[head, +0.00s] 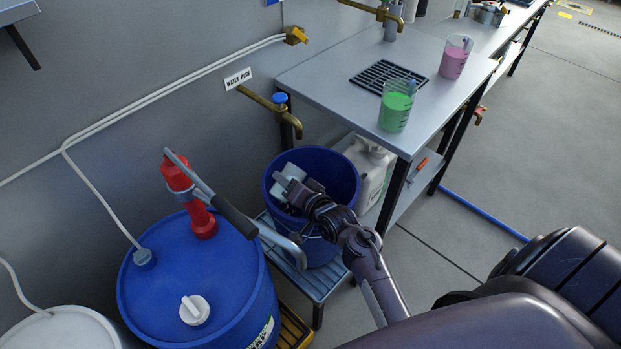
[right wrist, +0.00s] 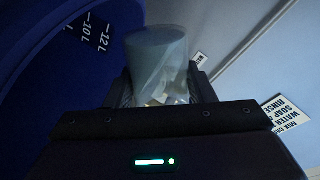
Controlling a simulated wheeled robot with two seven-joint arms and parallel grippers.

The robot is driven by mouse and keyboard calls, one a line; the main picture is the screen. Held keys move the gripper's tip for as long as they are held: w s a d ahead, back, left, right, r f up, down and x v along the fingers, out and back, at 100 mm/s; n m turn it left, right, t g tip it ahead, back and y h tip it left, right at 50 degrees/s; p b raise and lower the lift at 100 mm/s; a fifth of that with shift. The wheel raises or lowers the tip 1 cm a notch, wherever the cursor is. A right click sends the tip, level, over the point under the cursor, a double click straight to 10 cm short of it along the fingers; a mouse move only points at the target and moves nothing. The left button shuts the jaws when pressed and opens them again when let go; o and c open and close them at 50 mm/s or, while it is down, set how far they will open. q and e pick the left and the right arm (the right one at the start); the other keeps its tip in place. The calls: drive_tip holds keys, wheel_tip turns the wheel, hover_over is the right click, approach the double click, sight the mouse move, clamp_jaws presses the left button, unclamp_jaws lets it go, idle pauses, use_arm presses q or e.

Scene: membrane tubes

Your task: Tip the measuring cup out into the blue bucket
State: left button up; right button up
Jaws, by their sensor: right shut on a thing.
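The blue bucket (head: 342,165) stands on a low grey stand beside the table, its open mouth facing up. My right gripper (head: 297,188) is over the mouth of the bucket, with its front end partly inside the rim. In the right wrist view it is shut on a clear, greyish measuring cup (right wrist: 157,62), which sits between its fingers. The bucket's blue inner wall with litre marks (right wrist: 60,65) shows beside the cup there. In the head view the gripper largely hides the cup, and I cannot tell its tilt or contents. My left gripper is not in view.
A blue drum (head: 235,270) with a red hand pump (head: 190,200) stands close left of the bucket. A brass tap (head: 290,122) hangs behind it. The table (head: 330,85) holds a green-filled beaker (head: 395,108) and a pink-filled one (head: 455,60). A white jug (head: 370,165) is beneath.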

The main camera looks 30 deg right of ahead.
drive_tip(key=shift+f+m, duration=0.35)
drive_tip(key=shift+m, duration=0.05)
drive_tip(key=shift+f, duration=0.1)
drive_tip(key=shift+d+r+m+g+y, duration=0.1)
drive_tip(key=shift+r+m+g+y, duration=0.3)
drive_tip(key=shift+m, duration=0.4)
drive_tip(key=shift+w+d+f+m+y+b, duration=0.15)
drive_tip(key=shift+d+f+m+y+b, duration=0.05)
drive_tip(key=shift+d+m+b, duration=0.2)
drive_tip(key=shift+w+d+f+m+y+b, duration=0.2)
drive_tip(key=shift+d+b, duration=0.1)
drive_tip(key=shift+d, duration=0.2)
idle(0.6)
drive_tip(key=shift+r, duration=0.1)
drive_tip(key=shift+p, duration=0.35)
drive_tip(key=shift+d+f+m+y+p, duration=0.15)
drive_tip(key=shift+f+m+y+p, duration=0.3)
drive_tip(key=shift+p, duration=0.3)
